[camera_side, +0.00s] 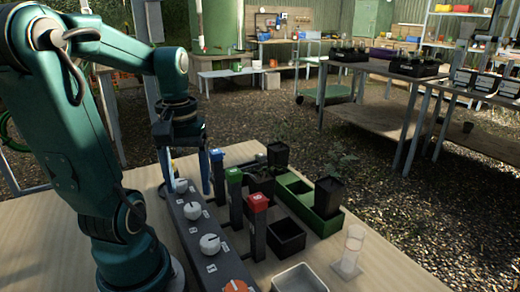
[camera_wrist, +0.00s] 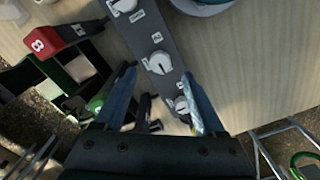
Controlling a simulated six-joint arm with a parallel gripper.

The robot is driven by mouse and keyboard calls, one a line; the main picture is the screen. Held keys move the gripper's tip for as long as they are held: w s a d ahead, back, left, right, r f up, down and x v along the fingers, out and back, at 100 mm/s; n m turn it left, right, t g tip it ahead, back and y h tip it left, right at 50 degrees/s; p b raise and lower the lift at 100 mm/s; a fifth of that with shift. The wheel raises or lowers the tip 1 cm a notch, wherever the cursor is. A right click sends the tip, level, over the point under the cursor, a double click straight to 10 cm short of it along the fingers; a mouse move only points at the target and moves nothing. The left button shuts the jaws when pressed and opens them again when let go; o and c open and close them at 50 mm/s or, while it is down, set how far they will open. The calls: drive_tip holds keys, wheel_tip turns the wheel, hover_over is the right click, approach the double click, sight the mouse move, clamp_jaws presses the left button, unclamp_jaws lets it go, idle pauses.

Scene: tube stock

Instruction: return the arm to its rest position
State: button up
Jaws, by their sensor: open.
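My gripper (camera_side: 186,180) hangs fingers-down over the far end of the grey knob panel (camera_side: 222,262), close beside the blue-capped post. In the wrist view my gripper (camera_wrist: 159,75) has its two blue fingers spread wide, with nothing held between them. The panel (camera_wrist: 150,25) and its white knobs (camera_wrist: 159,63) show between and beyond the fingers. I cannot tell whether the fingertips touch the panel. My arm is bent forward over the table, away from its base at the left.
Blue-capped (camera_side: 217,154), green-capped (camera_side: 233,175) and red-capped (camera_side: 258,202) posts stand right of the panel. Beyond are a green tray (camera_side: 325,224), black pots (camera_side: 286,237), a clear cylinder (camera_side: 352,250) and a metal tray (camera_side: 299,279). Bare wooden table (camera_side: 50,245) lies at left.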

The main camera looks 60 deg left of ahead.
drive_tip(key=shift+r, duration=0.1)
drive_tip(key=w+d+r+m+t, duration=0.2)
drive_tip(key=d+m+t, duration=0.3)
drive_tip(key=d+m, duration=0.6)
drive_tip(key=shift+w+d+t, duration=0.3)
drive_tip(key=shift+w+d, duration=0.35)
drive_tip(key=shift+d, duration=0.4)
